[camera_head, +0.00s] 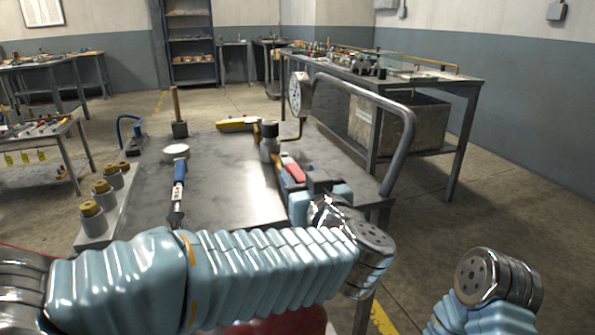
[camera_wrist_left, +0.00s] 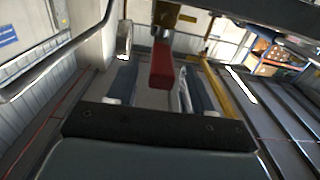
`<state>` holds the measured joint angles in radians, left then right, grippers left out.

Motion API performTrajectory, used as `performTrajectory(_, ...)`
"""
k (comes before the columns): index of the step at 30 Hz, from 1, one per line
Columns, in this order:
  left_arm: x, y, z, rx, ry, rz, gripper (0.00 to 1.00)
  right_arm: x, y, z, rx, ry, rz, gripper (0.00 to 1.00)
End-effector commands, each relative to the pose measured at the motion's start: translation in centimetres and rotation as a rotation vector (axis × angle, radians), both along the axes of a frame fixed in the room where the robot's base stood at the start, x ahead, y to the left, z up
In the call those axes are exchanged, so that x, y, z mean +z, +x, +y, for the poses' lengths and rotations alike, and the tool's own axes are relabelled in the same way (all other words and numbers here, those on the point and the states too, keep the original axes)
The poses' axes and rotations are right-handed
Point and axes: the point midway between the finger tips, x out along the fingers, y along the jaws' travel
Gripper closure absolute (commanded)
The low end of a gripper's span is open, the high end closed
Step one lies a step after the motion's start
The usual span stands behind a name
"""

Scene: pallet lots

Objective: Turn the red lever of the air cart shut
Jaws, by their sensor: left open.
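The red lever (camera_head: 294,173) sits by the brass pipework on the right side of the air cart (camera_head: 228,190). In the left wrist view the lever (camera_wrist_left: 162,66) points back toward the palm and lies between the two fingers, with a gap on each side. My left gripper (camera_head: 291,184) is open around the lever; it also shows in the left wrist view (camera_wrist_left: 161,88). A round pressure gauge (camera_head: 299,94) stands above the lever. My fingers and wrist partly hide the lever and the valve. The right arm's end shows at the lower right, but its gripper does not.
The cart's bent handle rail (camera_head: 398,145) rises just right of my left gripper. On the cart lie a blue-handled tool (camera_head: 179,175), a white round piece (camera_head: 175,151) and a yellow item (camera_head: 238,124). A workbench (camera_head: 440,78) stands behind at right. Brass-topped pieces (camera_head: 92,216) line the left edge.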

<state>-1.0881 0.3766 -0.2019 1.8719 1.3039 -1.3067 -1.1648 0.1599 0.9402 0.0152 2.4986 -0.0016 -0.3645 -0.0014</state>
Motion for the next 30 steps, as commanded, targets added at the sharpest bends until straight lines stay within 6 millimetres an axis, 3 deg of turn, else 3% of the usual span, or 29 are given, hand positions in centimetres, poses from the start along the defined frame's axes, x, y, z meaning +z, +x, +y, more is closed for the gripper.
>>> performTrajectory(6, 0.0, 2.2, 0.7, 0.001, -0.001, 0.000, 0.49, 0.1, 0.0, 0.0, 0.000, 0.000, 0.000, 0.57)
performTrajectory(16, 0.0, 2.5, 0.8, -0.001, -0.001, 0.000, 0.50, 0.1, 0.0, 0.0, 0.000, 0.000, 0.000, 0.57)
performTrajectory(26, 0.0, 2.5, 0.8, -0.001, 0.000, 0.000, 1.00, 0.1, 0.0, 0.0, 0.000, 0.000, 0.000, 0.57)
performTrajectory(30, 0.0, 2.5, 0.8, -0.001, 0.000, 0.000, 1.00, 0.1, 0.0, 0.0, 0.000, 0.000, 0.000, 0.57)
